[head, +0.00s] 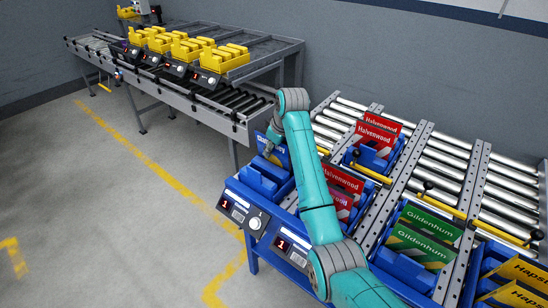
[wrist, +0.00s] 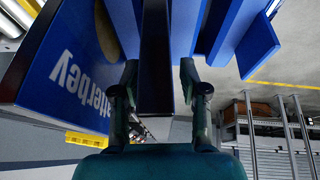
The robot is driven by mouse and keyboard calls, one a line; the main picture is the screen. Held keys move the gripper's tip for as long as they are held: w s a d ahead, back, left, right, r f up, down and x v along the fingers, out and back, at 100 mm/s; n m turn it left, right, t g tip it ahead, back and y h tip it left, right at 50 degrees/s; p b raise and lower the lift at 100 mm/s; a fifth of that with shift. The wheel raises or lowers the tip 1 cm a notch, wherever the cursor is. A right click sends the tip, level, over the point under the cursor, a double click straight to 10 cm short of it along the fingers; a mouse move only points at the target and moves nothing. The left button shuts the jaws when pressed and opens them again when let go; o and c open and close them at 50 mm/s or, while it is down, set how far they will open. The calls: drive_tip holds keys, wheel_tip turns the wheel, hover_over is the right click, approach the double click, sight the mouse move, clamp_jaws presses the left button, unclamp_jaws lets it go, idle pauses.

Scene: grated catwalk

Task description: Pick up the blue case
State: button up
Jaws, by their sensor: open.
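A blue case with white lettering ending in "bey" (head: 281,154) stands in a blue bin at the near left of the roller table, partly hidden by my arm. In the wrist view a blue lettered face (wrist: 70,68) fills the left side, upside down. My gripper (head: 268,150) is low over that bin, beside the case. In the wrist view its open fingers (wrist: 159,80) stand on either side of a thin dark blue slab (wrist: 155,50) seen edge-on. I cannot tell whether the slab is a blue case, or whether the fingers touch it.
Red cases (head: 345,180) stand just right of the blue one, with more red cases (head: 377,132) behind. Green cases (head: 424,236) and yellow cases (head: 519,272) are farther right. Yellow bins (head: 223,58) sit on the far conveyor. The floor at left is clear.

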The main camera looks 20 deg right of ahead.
drive_tip(key=shift+f, duration=0.25)
idle(0.3)
clamp_jaws()
